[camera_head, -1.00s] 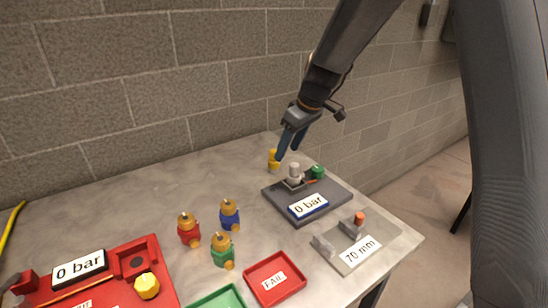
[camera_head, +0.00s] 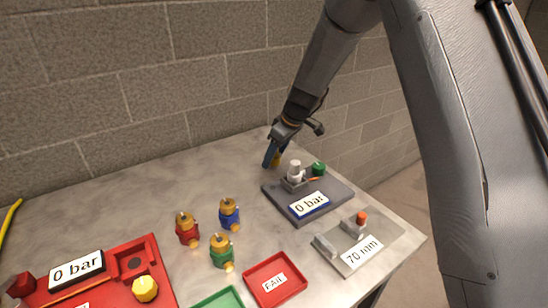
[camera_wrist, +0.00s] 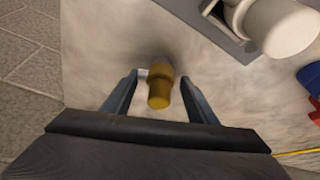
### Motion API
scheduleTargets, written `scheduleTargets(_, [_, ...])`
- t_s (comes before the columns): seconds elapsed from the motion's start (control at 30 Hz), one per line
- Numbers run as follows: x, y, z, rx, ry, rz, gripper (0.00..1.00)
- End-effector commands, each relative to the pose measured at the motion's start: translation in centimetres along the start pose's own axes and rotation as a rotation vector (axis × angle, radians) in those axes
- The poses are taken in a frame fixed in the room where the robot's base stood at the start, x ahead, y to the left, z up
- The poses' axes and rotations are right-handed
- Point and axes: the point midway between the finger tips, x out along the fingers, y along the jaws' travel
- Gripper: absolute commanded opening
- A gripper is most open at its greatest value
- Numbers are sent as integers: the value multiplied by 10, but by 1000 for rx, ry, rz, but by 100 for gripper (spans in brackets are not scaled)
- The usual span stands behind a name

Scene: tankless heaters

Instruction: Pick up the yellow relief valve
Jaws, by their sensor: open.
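The yellow relief valve (camera_wrist: 159,88) stands on the table near its far corner. In the wrist view it is between the two fingers of my gripper (camera_wrist: 160,92), with a gap showing on each side. My gripper is open. In the head view my gripper (camera_head: 272,155) is low at the far corner, and its fingers hide most of the valve (camera_head: 277,160); only a bit of yellow shows behind them.
A dark test stand (camera_head: 330,207) reading 0 bar is close beside my gripper. A 70 mm gauge block (camera_head: 352,257), red (camera_head: 187,230), blue (camera_head: 229,214) and green (camera_head: 221,251) valves, a red FAIL tray (camera_head: 297,289) and a red fixture (camera_head: 155,258) are nearer. A block wall rises behind.

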Motion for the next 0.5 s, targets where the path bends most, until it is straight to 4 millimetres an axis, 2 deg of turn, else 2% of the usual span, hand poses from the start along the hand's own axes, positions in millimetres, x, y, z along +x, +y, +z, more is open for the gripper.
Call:
scheduleTargets(0.27, [3, 0, 0, 0, 0, 0, 53])
scheduleTargets(0.5, [3, 0, 0, 1, 0, 0, 14])
